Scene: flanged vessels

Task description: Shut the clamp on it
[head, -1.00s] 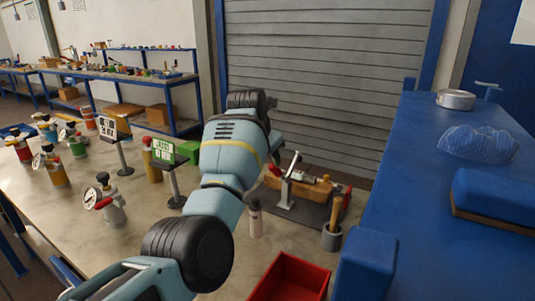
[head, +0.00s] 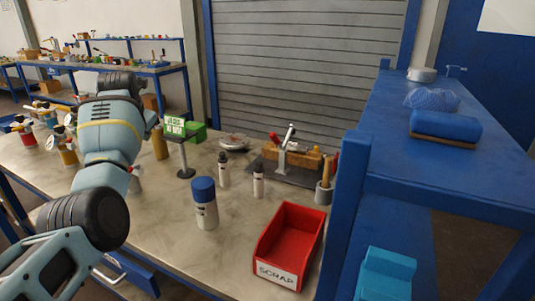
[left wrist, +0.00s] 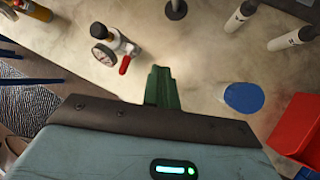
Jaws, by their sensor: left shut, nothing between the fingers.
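A white vessel (left wrist: 120,45) with a round gauge and a red clamp handle (left wrist: 125,65) stands on the bench in the left wrist view. Its handle sticks out to the side; I cannot tell whether its clamp is open or shut. In the head view my left arm hides most of this vessel. My left gripper (left wrist: 161,72) is shut and empty, its green fingers apart from the vessel, below and right of it in the left wrist view. Several other vessels with gauges, one yellow (head: 66,152), stand at the left. My right gripper is not in view.
A green sign on a stand (head: 175,128), a blue-capped can (head: 204,205) and small bottles stand on the bench. A red scrap bin (head: 288,245) is at the front. A toggle clamp fixture (head: 288,155) stands behind. A blue shelf (head: 430,150) bounds the right side.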

